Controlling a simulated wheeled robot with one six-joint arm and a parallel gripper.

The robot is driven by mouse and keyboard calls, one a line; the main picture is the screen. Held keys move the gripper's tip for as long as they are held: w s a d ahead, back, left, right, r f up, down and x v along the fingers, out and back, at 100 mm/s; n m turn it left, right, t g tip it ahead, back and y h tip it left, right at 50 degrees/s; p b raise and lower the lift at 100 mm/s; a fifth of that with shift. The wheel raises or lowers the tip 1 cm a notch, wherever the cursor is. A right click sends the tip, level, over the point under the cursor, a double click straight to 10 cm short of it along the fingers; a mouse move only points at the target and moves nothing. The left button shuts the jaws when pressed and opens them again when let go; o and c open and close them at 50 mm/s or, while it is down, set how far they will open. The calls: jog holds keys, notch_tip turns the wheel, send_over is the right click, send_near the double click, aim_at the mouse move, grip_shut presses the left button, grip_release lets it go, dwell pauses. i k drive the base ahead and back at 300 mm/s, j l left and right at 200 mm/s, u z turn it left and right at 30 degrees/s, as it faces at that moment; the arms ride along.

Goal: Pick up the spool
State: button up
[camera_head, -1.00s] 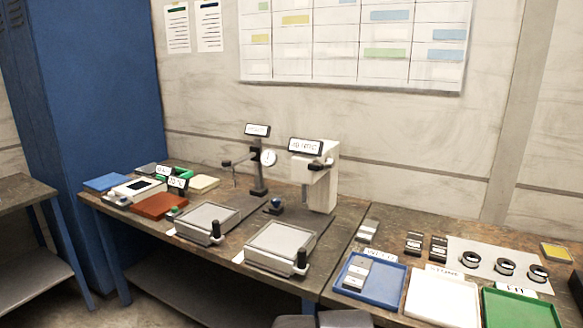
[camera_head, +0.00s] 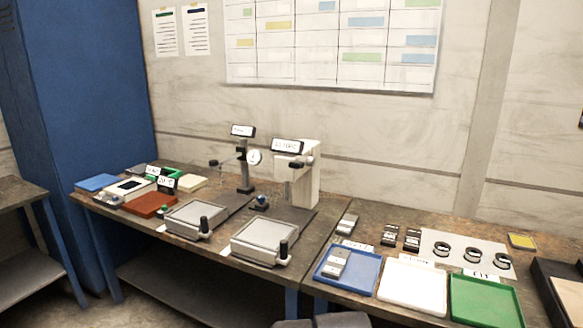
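Three small round black-and-white pieces stand in a row on a pale mat (camera_head: 428,240) on the right-hand bench: a left one (camera_head: 442,249), a middle one (camera_head: 472,255) and a right one (camera_head: 503,261). They look like rings or spools; I cannot tell which, if any, is the spool. My gripper's fingers are not in view. Dark grey parts at the bottom edge look like mine, well in front of the row.
Blue (camera_head: 371,285), white (camera_head: 411,290) and green (camera_head: 486,303) trays line the front of the right bench. Small dark blocks (camera_head: 412,240) stand left of the mat. A dark-edged tray (camera_head: 566,290) lies far right. Measuring stands (camera_head: 305,185) and grey plates (camera_head: 264,241) occupy the left bench.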

aim_at(442, 249)
jog(key=i+l+z, duration=0.2)
jog(key=i+l, duration=0.3)
jog(key=i+l+z, duration=0.15)
jog(key=i+l, duration=0.2)
jog(key=i, duration=0.3)
